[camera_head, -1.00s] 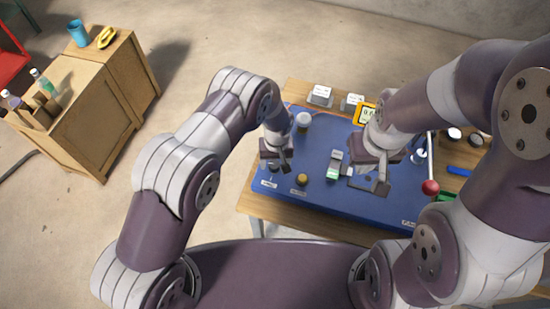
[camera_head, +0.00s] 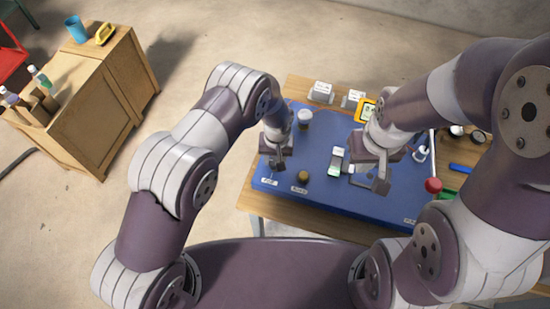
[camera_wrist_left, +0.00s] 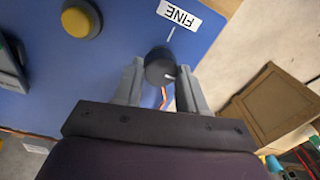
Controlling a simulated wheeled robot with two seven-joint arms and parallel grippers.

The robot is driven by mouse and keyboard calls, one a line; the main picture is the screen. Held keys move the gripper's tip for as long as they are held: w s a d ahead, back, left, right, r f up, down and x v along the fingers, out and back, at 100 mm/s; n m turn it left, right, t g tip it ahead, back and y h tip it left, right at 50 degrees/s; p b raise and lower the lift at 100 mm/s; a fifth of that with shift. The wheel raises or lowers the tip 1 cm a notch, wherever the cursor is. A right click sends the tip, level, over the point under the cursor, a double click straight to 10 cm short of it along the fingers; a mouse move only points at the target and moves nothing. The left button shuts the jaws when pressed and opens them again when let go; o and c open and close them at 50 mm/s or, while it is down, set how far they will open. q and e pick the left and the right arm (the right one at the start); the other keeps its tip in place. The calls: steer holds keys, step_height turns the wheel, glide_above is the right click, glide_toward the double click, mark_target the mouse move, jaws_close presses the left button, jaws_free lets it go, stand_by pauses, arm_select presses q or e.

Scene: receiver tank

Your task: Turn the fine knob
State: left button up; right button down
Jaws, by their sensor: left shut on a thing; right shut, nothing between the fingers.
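The black fine knob (camera_wrist_left: 160,66) sits on the blue panel beside the white FINE label (camera_wrist_left: 180,14) in the left wrist view. A small pale mark shows on the knob's near edge, on the side away from the label. My left gripper (camera_wrist_left: 163,78) has one finger on each side of the knob and is shut on it. In the head view my left gripper (camera_head: 279,163) is low over the panel's left end and hides the knob. My right gripper (camera_head: 380,184) is shut and empty over the middle right of the panel.
A yellow button (camera_wrist_left: 80,20) is near the knob, and it shows in the head view (camera_head: 303,176). The blue panel (camera_head: 330,198) lies on a wooden table (camera_head: 247,200). A green-and-white device (camera_head: 336,162) and a red-ended lever (camera_head: 433,185) are near my right gripper.

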arm_select(q)
steer(key=m+b, duration=0.2)
steer(key=m, duration=0.1)
steer(key=shift+f+m, duration=0.15)
steer(key=shift+m, duration=0.15)
steer(key=m+b, duration=0.2)
steer(key=m, duration=0.2)
steer(key=shift+m, duration=0.3)
steer(key=m+b, duration=0.1)
steer(key=m, duration=0.3)
steer(key=shift+s, duration=0.1)
steer(key=shift+r+m+b, duration=0.2)
steer(key=shift+m+b, duration=0.35)
steer(key=shift+m, duration=2.15)
steer(key=o, duration=0.8)
steer(key=shift+o, duration=1.3)
